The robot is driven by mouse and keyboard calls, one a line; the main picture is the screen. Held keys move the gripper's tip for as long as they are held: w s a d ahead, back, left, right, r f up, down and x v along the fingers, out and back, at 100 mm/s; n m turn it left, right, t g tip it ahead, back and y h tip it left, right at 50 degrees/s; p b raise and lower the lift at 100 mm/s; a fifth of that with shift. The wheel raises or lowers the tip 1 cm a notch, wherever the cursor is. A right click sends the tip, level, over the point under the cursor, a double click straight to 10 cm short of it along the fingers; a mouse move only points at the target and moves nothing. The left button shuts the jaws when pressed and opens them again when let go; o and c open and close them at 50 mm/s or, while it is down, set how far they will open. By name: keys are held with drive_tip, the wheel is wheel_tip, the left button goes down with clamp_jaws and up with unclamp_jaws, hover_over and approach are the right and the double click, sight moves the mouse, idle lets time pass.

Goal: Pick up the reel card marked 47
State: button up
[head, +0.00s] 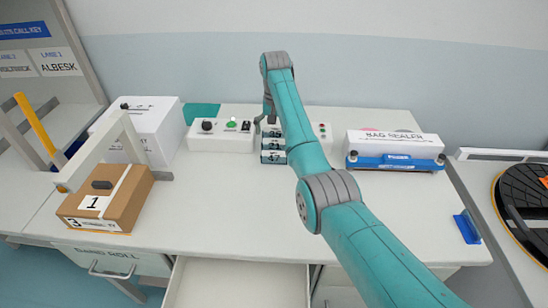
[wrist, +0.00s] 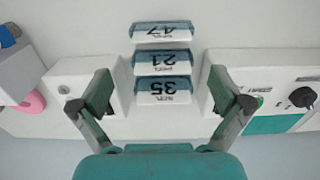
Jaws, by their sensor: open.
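The reel card marked 47 (wrist: 163,32) has a dark teal top and a white label, upside down at the top of a row in the wrist view. Below it are the cards marked 21 (wrist: 163,60) and 35 (wrist: 163,91). In the head view the card marked 47 (head: 272,157) is the nearest of the row, partly beside my arm. My gripper (wrist: 161,92) is open and empty. Its fingers appear on either side of the card marked 35, and I cannot tell their height above it. In the head view my arm largely hides the gripper.
White control boxes flank the cards; the left one (head: 220,142) has a green button. A bag sealer (head: 395,142) stands at right. A cardboard box (head: 105,200) and a white box (head: 150,135) stand at left. The front middle of the table (head: 225,215) is clear.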

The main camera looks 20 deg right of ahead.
drive_tip(key=f, duration=0.8)
drive_tip(key=shift+s+a+f, duration=0.2)
drive_tip(key=shift+f, duration=0.1)
drive_tip(key=c, duration=0.5)
